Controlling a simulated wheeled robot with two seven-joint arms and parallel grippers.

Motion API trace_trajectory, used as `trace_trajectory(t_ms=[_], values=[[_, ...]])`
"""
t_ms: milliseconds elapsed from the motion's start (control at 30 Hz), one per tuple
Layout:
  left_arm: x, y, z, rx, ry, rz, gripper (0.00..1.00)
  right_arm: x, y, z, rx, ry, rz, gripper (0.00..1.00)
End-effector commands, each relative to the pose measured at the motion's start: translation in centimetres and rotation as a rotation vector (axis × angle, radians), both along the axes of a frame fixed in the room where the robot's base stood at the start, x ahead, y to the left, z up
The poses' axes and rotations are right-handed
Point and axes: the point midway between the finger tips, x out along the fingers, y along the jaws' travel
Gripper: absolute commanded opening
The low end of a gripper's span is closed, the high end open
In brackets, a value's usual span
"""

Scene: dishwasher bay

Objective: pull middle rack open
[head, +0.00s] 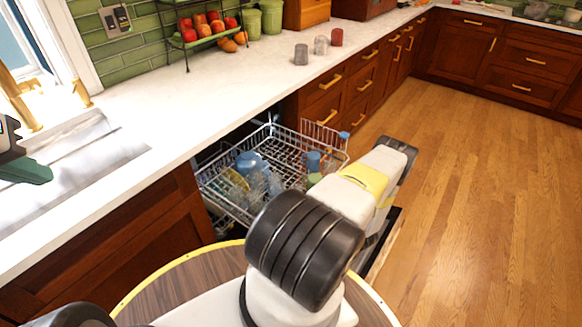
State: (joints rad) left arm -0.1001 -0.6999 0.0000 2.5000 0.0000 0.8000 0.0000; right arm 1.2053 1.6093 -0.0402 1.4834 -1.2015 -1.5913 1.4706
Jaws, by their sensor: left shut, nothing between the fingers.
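A wire dishwasher rack (215,200) stands out from under the counter, in the middle of the head view. It holds a blue bowl (248,163), a blue cup (313,160) and other dishes. My left gripper (48,172) shows only in part at the left edge, over the sink, well away from the rack. It is shut and empty. My right arm crosses in front of the rack's near right part, and its gripper is not visible.
A dark open door edge (385,240) shows beside my right arm. The white counter (190,100) runs above the dishwasher and carries several small cups (321,45) and a fruit stand (208,30). The wooden floor (480,190) at the right is clear.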

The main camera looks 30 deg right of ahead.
Motion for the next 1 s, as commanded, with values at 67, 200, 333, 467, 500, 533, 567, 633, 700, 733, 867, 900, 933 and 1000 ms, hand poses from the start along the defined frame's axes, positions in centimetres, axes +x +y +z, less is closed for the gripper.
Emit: trace_trajectory(t_ms=[67,200,333,467,500,533,567,633,700,733,867,900,933,1000], values=[[0.0,0.0,0.0,0.0,0.0,0.0,0.0,-0.42,0.01,-0.18,0.002,0.005,0.002,0.0],[0.0,0.0,0.0,0.0,0.0,0.0,0.0,-0.62,-0.06,-0.18,0.002,0.005,0.002,0.0],[0.0,0.0,0.0,0.0,0.0,0.0,0.0,-0.63,-0.06,-0.19,0.002,0.005,0.003,0.0],[0.0,0.0,0.0,0.0,0.0,0.0,0.0,-0.62,-0.05,-0.19,0.002,0.005,0.003,0.0],[0.0,0.0,0.0,0.0,0.0,0.0,0.0,-0.61,-0.05,-0.19,0.002,0.005,0.003,0.26],[0.0,0.0,0.0,0.0,0.0,0.0,0.0,-0.61,-0.05,-0.19,0.002,0.005,0.003,0.32],[0.0,0.0,0.0,0.0,0.0,0.0,0.0,-0.6,-0.07,-0.18,0.002,0.005,0.003,0.37],[0.0,0.0,0.0,0.0,0.0,0.0,0.0,-0.58,-0.1,-0.14,0.002,0.004,0.002,0.44],[0.0,0.0,0.0,0.0,0.0,0.0,0.0,-0.56,-0.12,-0.11,0.001,0.003,0.002,0.44],[0.0,0.0,0.0,0.0,0.0,0.0,0.0,-0.55,-0.13,-0.1,0.001,0.003,0.002,0.44],[0.0,0.0,0.0,0.0,0.0,0.0,0.0,-0.53,-0.16,-0.06,0.001,0.002,0.001,0.44],[0.0,0.0,0.0,0.0,0.0,0.0,0.0,-0.6,-0.17,-0.06,0.001,0.002,0.001,0.44],[0.0,0.0,0.0,0.0,0.0,0.0,0.0,-0.71,-0.18,-0.06,0.001,0.002,0.001,0.44],[0.0,0.0,0.0,0.0,0.0,0.0,0.0,-1.27,-0.21,-0.08,0.001,0.002,0.0,0.44]])
